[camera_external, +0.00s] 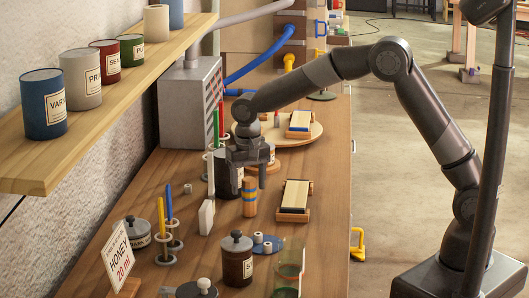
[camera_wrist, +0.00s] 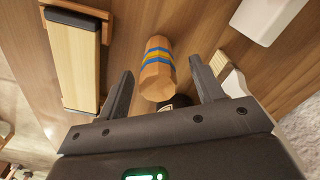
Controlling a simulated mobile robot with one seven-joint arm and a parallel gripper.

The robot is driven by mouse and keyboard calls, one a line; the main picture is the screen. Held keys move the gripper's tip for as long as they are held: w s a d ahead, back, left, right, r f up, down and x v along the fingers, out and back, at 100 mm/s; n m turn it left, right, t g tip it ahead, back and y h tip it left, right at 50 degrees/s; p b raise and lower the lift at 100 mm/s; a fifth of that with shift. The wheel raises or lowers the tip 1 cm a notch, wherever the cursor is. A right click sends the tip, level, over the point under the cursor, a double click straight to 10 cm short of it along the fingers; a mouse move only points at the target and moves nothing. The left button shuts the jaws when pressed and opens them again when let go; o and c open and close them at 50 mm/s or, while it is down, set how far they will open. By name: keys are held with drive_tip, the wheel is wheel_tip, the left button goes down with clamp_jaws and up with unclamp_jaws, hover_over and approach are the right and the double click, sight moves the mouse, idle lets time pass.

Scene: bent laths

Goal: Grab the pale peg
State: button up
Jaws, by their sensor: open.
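The pale peg (camera_external: 249,199) looks to be a light wooden cylinder with blue and yellow bands. It stands upright on the wooden bench in the external view. In the wrist view the peg (camera_wrist: 157,72) shows between and beyond my two fingers, with clear space on both sides. My gripper (camera_external: 250,180) points down just above the peg. In the wrist view my gripper (camera_wrist: 160,82) is open and empty. The peg's base is not clearly visible in the wrist view.
A wooden holder with a pale block (camera_external: 295,196) lies right of the peg; it shows in the wrist view (camera_wrist: 75,65). A white block (camera_external: 206,217) stands left. A dark jar (camera_external: 228,180) is close behind. A lidded jar (camera_external: 236,262) and green glass (camera_external: 288,268) stand in front.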

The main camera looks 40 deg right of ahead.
sight(249, 194)
wheel_tip(249, 194, down, 4)
drive_tip(key=shift+d, duration=0.15)
drive_tip(key=shift+c, duration=0.4)
drive_tip(key=c, duration=1)
drive_tip(key=shift+r, duration=0.1)
